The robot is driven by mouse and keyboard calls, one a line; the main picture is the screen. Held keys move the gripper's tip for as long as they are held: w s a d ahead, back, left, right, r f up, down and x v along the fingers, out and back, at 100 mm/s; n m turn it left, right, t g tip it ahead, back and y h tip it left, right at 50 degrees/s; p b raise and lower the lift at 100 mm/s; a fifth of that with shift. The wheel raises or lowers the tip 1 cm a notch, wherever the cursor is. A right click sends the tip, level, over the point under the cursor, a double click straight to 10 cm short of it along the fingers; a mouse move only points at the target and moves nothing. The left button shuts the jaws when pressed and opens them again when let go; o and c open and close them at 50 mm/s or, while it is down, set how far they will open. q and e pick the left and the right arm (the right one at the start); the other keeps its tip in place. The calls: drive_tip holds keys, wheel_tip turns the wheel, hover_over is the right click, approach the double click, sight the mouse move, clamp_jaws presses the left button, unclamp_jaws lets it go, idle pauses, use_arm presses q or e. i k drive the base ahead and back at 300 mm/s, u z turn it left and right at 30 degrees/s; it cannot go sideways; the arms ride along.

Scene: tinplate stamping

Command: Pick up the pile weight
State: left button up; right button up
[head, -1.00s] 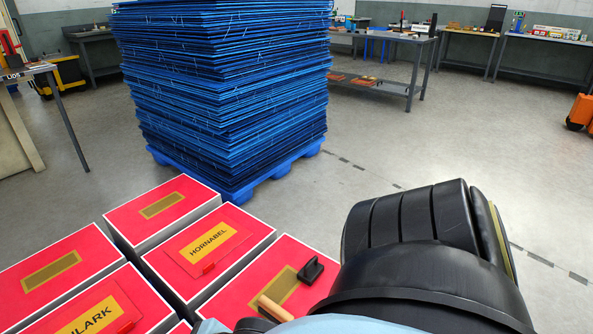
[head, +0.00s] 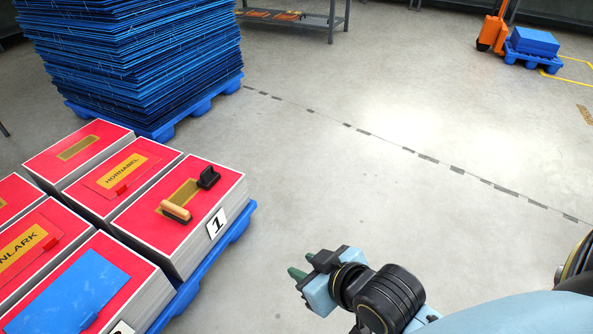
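The pile weight appears to be the small black block with a handle (head: 208,178) lying on the red top of the stack labelled 1, near its far right corner. Next to it is a wooden-handled brush-like tool (head: 175,211). My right gripper (head: 302,265) is over the floor, to the right of and nearer than the stack, apart from it. Its two green-tipped fingers are spread with nothing between them. My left gripper is not in view.
Several red-topped stacks, one bearing a blue sheet (head: 72,289), stand on a blue pallet (head: 237,228). A tall blue sheet pile (head: 130,60) stands behind. An orange pallet truck (head: 493,32) is far right. The floor between is clear.

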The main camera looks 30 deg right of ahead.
sight(209, 177)
drive_tip(key=u, duration=0.25)
drive_tip(key=i, duration=0.7)
drive_tip(key=z, duration=1.05)
drive_tip(key=k, duration=1.05)
drive_tip(key=z, duration=0.95)
drive_tip(key=i, duration=0.65)
drive_tip(key=u, duration=0.5)
drive_tip(key=i, duration=1.6)
drive_tip(key=u, duration=1.75)
drive_tip(key=i, duration=0.55)
drive_tip(key=u, duration=0.55)
